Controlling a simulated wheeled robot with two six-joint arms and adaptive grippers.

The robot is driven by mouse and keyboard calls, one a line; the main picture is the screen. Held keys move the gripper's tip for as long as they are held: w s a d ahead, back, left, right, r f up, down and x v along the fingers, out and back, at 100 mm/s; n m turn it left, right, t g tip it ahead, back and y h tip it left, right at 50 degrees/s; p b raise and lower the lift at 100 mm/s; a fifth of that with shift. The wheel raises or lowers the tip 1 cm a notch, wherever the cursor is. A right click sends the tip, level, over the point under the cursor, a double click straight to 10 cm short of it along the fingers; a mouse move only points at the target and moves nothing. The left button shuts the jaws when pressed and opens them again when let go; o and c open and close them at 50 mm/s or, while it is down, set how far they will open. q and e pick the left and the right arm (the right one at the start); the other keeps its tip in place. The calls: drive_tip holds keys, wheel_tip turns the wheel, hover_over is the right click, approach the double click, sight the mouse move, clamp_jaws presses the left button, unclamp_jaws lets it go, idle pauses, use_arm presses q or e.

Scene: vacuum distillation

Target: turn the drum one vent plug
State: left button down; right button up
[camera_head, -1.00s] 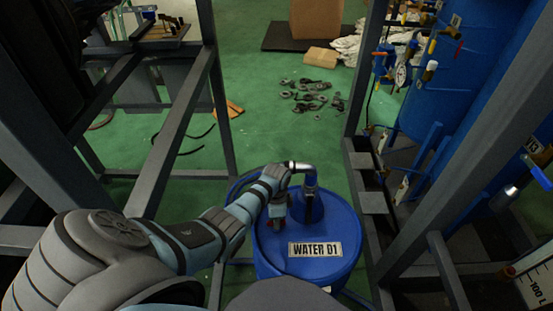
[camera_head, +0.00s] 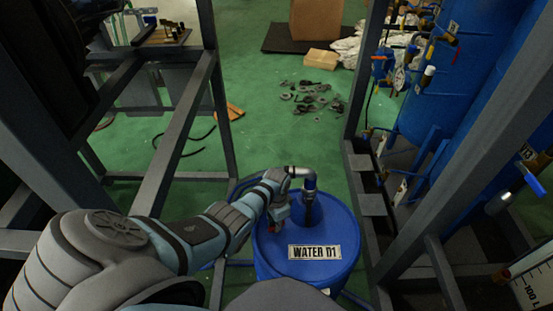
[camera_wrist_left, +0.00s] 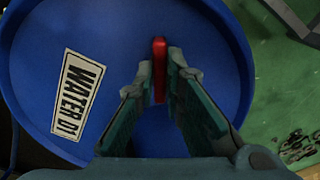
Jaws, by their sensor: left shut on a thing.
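The blue drum labelled WATER D1 (camera_head: 335,222) stands upright at the lower middle of the head view. Its lid (camera_wrist_left: 90,30) fills most of the left wrist view. A red vent plug (camera_wrist_left: 159,68) shows as a narrow upright bar between my left fingertips. My left gripper (camera_head: 276,222) is over the left part of the lid, left of the pipe fitting. In the left wrist view, the left gripper (camera_wrist_left: 160,75) is shut on the red plug, with one finger on each side. The plug's base is hard to make out. My right gripper is out of view.
A metal pipe fitting (camera_head: 309,184) rises from the lid close to my left gripper. Grey frame posts (camera_head: 205,110) stand on both sides. Loose dark parts (camera_head: 312,98) lie on the green floor beyond. A blue vessel with valves (camera_head: 435,110) stands at the right.

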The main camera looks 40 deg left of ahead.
use_arm(q)
drive_tip(key=c, duration=1.7)
unclamp_jaws()
wheel_tip(320, 180, up, 12)
drive_tip(key=shift+r, duration=0.1)
